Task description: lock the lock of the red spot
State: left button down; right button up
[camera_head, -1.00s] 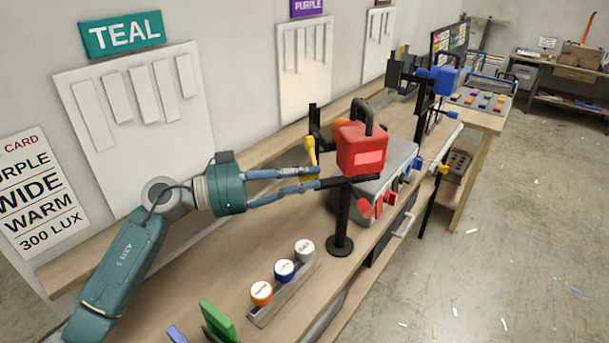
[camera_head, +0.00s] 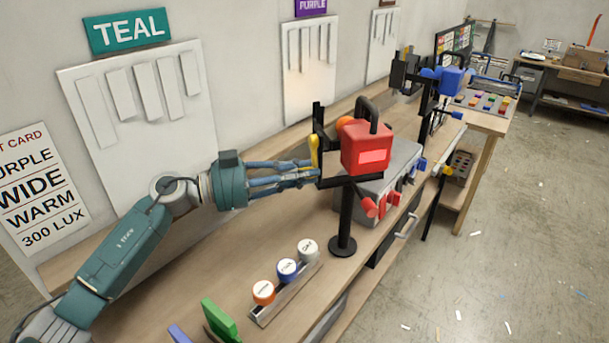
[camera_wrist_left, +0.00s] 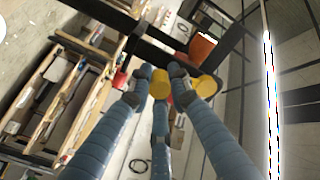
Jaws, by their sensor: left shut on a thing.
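The red spot (camera_head: 365,147) is a boxy red lamp with a black handle loop, on a black stand. Its yellow lock lever (camera_head: 314,151) stands roughly upright on the left side of its black bracket. My left gripper (camera_head: 313,172) is shut at the lever's lower part, beside the bracket. In the left wrist view a yellow piece (camera_wrist_left: 160,84) sits between my left fingertips (camera_wrist_left: 162,88), and another yellow end shows just right of it. The fingers hide part of the lever. My right gripper is not in view.
A blue spot (camera_head: 452,80) stands farther back on its own stand. A grey case (camera_head: 397,168) and red knobs (camera_head: 369,206) are behind and below the red spot. Orange, blue and white round pieces sit in a tray (camera_head: 290,297) in front. The wall is close on the left.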

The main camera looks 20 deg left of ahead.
pick_arm(q)
jog(key=shift+f, duration=0.25)
jog(key=c, duration=1.6)
grip_release()
jog(key=shift+w+a, duration=0.1)
jog(key=shift+r, duration=0.1)
jog(key=shift+v, duration=3.8)
